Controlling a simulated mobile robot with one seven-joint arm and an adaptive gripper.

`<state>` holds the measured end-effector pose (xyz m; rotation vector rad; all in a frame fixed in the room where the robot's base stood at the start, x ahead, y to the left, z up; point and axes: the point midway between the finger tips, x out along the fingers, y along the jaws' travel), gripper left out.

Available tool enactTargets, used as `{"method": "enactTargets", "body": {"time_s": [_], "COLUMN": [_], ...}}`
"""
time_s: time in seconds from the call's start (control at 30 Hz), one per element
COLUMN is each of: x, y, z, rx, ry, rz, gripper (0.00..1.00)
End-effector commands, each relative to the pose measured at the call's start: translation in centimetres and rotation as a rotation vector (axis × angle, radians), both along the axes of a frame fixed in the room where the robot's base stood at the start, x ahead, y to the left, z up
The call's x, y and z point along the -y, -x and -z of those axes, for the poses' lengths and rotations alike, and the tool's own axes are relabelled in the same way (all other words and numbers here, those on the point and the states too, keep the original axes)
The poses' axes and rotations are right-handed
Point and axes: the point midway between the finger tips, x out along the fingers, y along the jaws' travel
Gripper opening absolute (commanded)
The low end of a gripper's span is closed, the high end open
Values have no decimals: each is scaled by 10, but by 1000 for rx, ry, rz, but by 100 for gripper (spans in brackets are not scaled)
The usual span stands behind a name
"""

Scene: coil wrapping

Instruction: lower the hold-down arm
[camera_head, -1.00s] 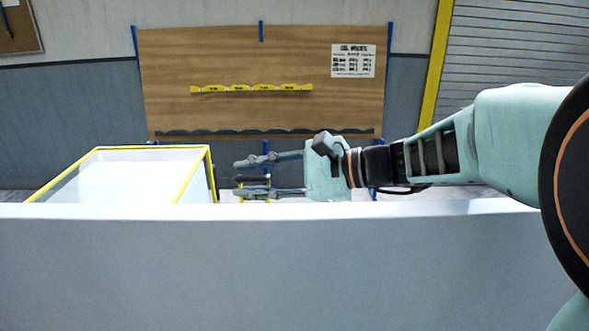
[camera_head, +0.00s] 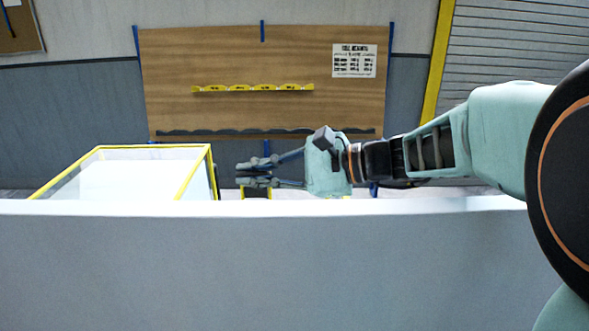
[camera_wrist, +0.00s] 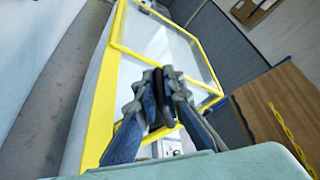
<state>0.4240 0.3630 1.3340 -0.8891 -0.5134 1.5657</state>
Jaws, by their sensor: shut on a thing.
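My gripper (camera_head: 243,174) is right of the yellow-framed enclosure in the head view, behind the pale front panel's upper edge. Its fingers are closed around a dark bar, which I take for the hold-down arm's handle. In the wrist view the black handle (camera_wrist: 157,98) stands between the two fingers of my gripper (camera_wrist: 160,84), touching both. The rest of the hold-down arm is hidden behind the fingers and the panel, so I cannot tell its angle.
A yellow-framed clear enclosure (camera_head: 210,160) stands close left of my fingertips. A long pale panel (camera_head: 270,260) fills the foreground and hides what lies below. A wooden board (camera_head: 265,55) with a yellow strip (camera_head: 252,88) is on the wall behind.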

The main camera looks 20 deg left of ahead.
Motion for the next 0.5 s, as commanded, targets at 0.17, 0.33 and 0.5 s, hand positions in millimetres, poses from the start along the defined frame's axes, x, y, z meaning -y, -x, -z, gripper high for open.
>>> {"method": "enactTargets", "body": {"time_s": [0.17, 0.33, 0.5], "x": [-6, -14, -21], "y": [-23, -49, -70], "z": [3, 7, 9], "rx": [3, 3, 4], "ry": [0, -1, -2], "rz": [4, 5, 5], "gripper": [0, 0, 0]}}
